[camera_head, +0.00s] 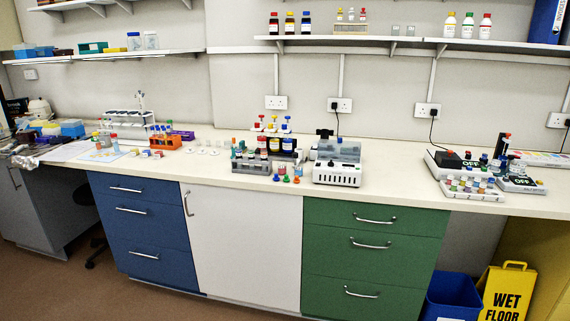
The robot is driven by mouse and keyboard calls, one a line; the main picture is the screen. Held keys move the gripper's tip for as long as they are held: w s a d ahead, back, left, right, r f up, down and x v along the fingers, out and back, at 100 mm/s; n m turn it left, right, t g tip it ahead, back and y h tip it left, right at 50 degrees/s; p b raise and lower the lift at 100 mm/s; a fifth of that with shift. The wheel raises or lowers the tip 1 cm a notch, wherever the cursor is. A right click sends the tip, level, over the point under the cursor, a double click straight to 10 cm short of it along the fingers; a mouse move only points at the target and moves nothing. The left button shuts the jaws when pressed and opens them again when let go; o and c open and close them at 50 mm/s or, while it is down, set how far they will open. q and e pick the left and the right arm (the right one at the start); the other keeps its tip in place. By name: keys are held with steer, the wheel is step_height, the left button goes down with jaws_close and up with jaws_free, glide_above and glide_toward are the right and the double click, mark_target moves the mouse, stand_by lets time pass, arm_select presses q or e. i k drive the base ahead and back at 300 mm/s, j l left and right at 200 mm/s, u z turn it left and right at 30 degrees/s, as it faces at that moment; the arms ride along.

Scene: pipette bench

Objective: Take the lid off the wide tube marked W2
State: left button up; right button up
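Neither of my grippers shows in the head view. No marking W2 can be read at this distance, so I cannot tell which tube carries it. Small tubes and coloured caps stand in a grey rack (251,167) near the middle of the bench. An orange rack (167,142) with tubes stands further left.
The long bench (400,184) has free room right of the white boxy device (338,172). Dark bottles in a stepped stand (285,153) rise behind the grey rack. Devices marked OFF (470,163) stand at the right. A yellow wet-floor sign (507,295) and blue bin (452,297) stand below.

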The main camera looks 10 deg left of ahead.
mark_target(99, 147)
steer(key=j, duration=6.6)
steer(key=i+z, duration=0.15)
steer(key=i, duration=0.65)
steer(key=i+z, duration=0.2)
steer(key=i, duration=0.55)
steer(key=i+j+z, duration=0.15)
steer(key=i, duration=0.65)
